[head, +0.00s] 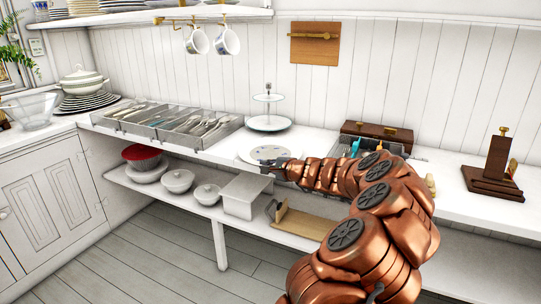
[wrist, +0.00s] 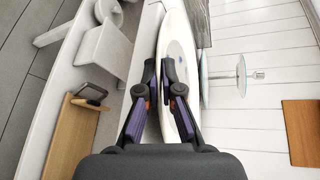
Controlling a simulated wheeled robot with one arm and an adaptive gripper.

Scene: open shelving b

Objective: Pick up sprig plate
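The sprig plate (head: 268,153) is a round white plate with small blue marks, lying near the front edge of the counter in the head view. In the wrist view the plate (wrist: 182,62) shows edge-on, just beyond and right of my fingers. My gripper (wrist: 159,72) has its fingertips drawn close together at the near rim, with a thin white strip between them that looks like the rim. In the head view my gripper (head: 277,165) is at the plate's front edge, partly hidden by my arm. Whether the plate is lifted is not clear.
A tiered stand (head: 268,122) is just behind the plate. A grey cutlery tray (head: 190,124) is left; a wooden box (head: 377,136) is right. Below, the lower shelf holds a white box (head: 247,194) and a wooden board (head: 305,223). Cups (head: 228,41) hang above.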

